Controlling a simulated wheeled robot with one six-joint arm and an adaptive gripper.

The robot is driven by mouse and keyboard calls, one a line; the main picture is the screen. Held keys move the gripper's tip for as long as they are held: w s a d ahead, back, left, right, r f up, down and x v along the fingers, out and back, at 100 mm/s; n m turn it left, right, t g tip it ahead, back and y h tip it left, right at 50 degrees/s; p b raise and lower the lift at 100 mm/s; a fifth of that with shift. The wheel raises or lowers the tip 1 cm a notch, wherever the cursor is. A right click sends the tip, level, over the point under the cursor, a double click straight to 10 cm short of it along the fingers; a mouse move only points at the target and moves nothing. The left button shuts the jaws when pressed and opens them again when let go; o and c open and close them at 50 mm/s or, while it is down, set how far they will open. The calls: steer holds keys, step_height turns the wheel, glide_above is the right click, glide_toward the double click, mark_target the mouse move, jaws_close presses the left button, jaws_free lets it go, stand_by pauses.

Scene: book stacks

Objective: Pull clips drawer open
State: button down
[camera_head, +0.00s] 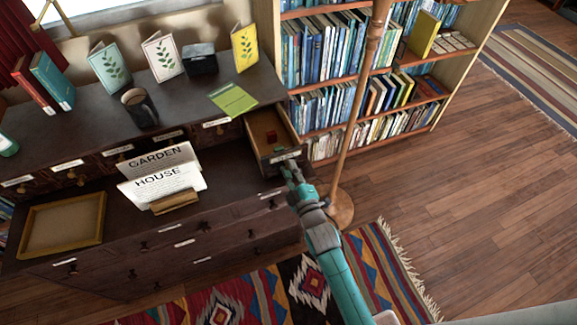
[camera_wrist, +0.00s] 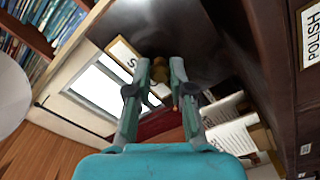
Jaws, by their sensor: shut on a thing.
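A dark wooden drawer (camera_head: 262,158) at the right end of the desk's upper drawer row stands pulled out in the head view. A small red thing (camera_head: 271,136) lies inside it. My gripper (camera_head: 290,172) is at the drawer's front, below its label. In the wrist view my gripper (camera_wrist: 161,80) is shut on a round brass knob (camera_wrist: 160,69). A pale label (camera_wrist: 126,57) beside the knob is partly hidden by a finger; only an "S" reads clearly.
A wooden pole (camera_head: 361,110) on a round base stands just right of the drawer, close to my arm. A bookcase (camera_head: 447,85) is behind it. Paper signs (camera_head: 165,182) stand on the desk at left. Floor (camera_head: 480,190) at right is clear.

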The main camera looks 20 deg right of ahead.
steer(key=c, duration=1)
jaws_free()
steer(key=shift+s, duration=3.75)
steer(key=s+m+g, duration=0.1)
steer(key=s+m, duration=0.4)
steer(key=s, duration=1.4)
steer(key=s+r+m, duration=0.2)
steer(key=s, duration=0.3)
steer(key=s+r+m+g, duration=0.1)
steer(key=s+r+m, duration=0.1)
steer(key=s, duration=0.4)
steer(key=s+r+m+g, duration=0.1)
steer(key=s+r, duration=0.3)
steer(key=s, duration=0.1)
steer(key=shift+s+d+m, duration=0.1)
steer(key=shift+s+m, duration=0.15)
steer(key=shift+m, duration=0.15)
